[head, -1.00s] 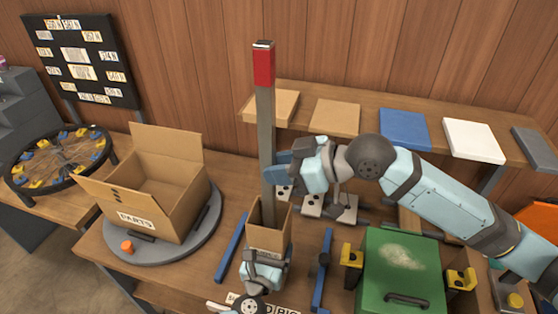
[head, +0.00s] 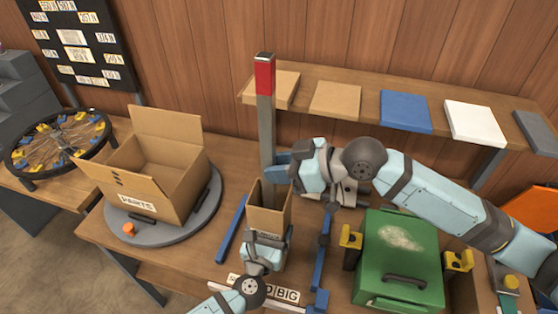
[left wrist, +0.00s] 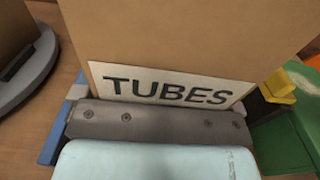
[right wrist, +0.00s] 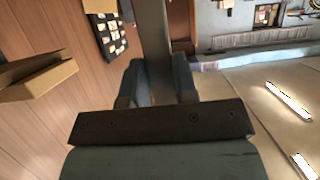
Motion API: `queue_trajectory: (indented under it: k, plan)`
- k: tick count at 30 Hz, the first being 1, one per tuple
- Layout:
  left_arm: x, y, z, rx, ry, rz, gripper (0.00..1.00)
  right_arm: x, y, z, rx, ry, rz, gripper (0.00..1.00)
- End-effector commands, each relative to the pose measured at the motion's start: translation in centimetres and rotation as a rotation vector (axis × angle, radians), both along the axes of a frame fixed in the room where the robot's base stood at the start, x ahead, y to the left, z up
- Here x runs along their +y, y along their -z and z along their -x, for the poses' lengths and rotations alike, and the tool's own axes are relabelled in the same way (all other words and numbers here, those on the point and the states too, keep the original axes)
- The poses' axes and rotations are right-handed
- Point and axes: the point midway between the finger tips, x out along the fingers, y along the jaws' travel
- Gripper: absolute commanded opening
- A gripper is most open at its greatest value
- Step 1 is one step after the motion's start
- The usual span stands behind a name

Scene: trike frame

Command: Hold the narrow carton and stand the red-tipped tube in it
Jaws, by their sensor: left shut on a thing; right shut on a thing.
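The narrow carton (head: 265,222) stands open-topped on the bench in the head view. Its TUBES label (left wrist: 172,92) faces the left wrist camera. My left gripper (head: 265,240) is shut on the carton at its near side. The red-tipped tube (head: 266,125) is long, grey and upright, with the red end on top. My right gripper (head: 283,168) is shut on the tube just above the carton. The tube's lower end goes down inside the carton's mouth and is hidden there. The grey tube also shows in the right wrist view (right wrist: 152,35).
A PARTS box (head: 150,185) on a round grey turntable (head: 205,210) stands to the left. Blue rails (head: 231,230) flank the carton. A green case (head: 400,255) is at right. A shelf (head: 365,95) with flat panels runs behind.

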Motion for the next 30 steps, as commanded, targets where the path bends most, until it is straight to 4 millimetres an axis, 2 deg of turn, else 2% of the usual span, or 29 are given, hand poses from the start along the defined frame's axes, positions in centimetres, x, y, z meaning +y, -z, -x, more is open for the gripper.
queue_trajectory:
  k: [15,26,27,30]
  plan:
    - [0.0,0.0,0.0,0.000,0.000,0.000,0.33,0.0,2.3,0.0,-0.001,0.001,-0.002,0.00]
    - [0.0,0.0,0.0,0.000,0.000,0.000,0.33,0.0,2.6,0.0,-0.002,0.001,-0.001,0.00]
    - [0.0,0.0,0.0,0.000,0.000,0.000,0.33,0.0,2.6,0.0,-0.002,0.001,-0.001,0.33]
    - [0.0,0.0,0.0,0.000,0.000,0.000,0.33,0.0,2.7,0.0,-0.002,0.001,-0.001,0.56]
